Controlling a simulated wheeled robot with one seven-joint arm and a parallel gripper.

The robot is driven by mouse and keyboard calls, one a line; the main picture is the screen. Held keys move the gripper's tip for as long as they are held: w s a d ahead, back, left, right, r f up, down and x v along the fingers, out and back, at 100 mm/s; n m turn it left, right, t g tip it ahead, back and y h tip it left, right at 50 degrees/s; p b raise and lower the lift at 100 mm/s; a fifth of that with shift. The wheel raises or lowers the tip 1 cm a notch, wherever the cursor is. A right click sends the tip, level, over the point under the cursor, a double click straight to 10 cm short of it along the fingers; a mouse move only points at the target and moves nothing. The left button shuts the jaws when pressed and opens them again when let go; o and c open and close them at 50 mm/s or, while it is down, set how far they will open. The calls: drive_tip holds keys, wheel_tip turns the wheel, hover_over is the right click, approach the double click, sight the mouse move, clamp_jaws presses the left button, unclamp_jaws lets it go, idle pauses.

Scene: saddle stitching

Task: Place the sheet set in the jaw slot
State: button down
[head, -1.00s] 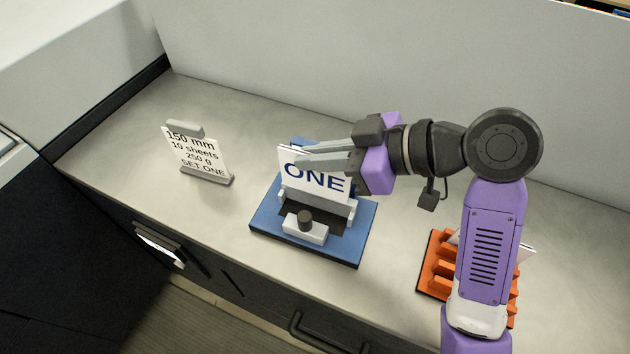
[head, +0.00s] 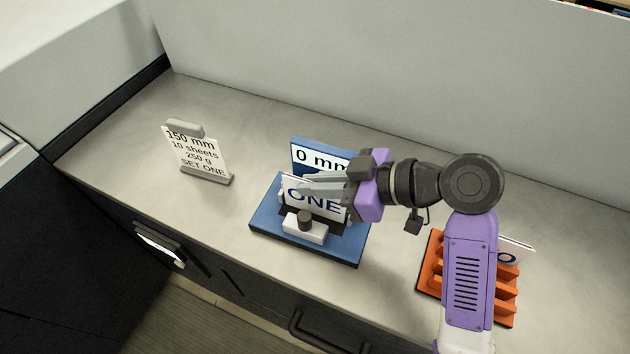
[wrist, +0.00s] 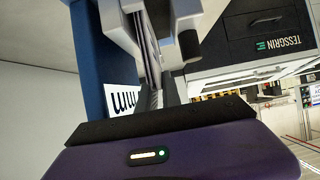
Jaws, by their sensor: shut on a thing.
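My gripper (head: 308,186) is shut on the white sheet set marked "ONE" (head: 314,204). The set stands upright, low over the blue jaw fixture (head: 262,227), behind the white block with a dark knob (head: 305,222). Its lower edge is hidden by this block, so I cannot tell if it rests in the jaw slot. The fixture's blue back panel with a "0 mm" label (head: 318,158) rises behind the set. In the wrist view the gripper fingers (wrist: 150,60) point away, with the blue panel (wrist: 90,60) on the left.
A sign card reading "150 mm, 10 sheets, 250 g, SET ONE" (head: 197,158) stands at the left. An orange rack (head: 437,266) with another white sheet set (head: 514,250) is at the right, partly behind my arm. The counter between card and fixture is clear.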

drive_tip(key=c, duration=1.5)
unclamp_jaws()
drive_tip(key=shift+c, duration=0.2)
drive_tip(key=shift+r, duration=0.15)
drive_tip(key=v, duration=1.2)
drive_tip(key=shift+b, duration=0.3)
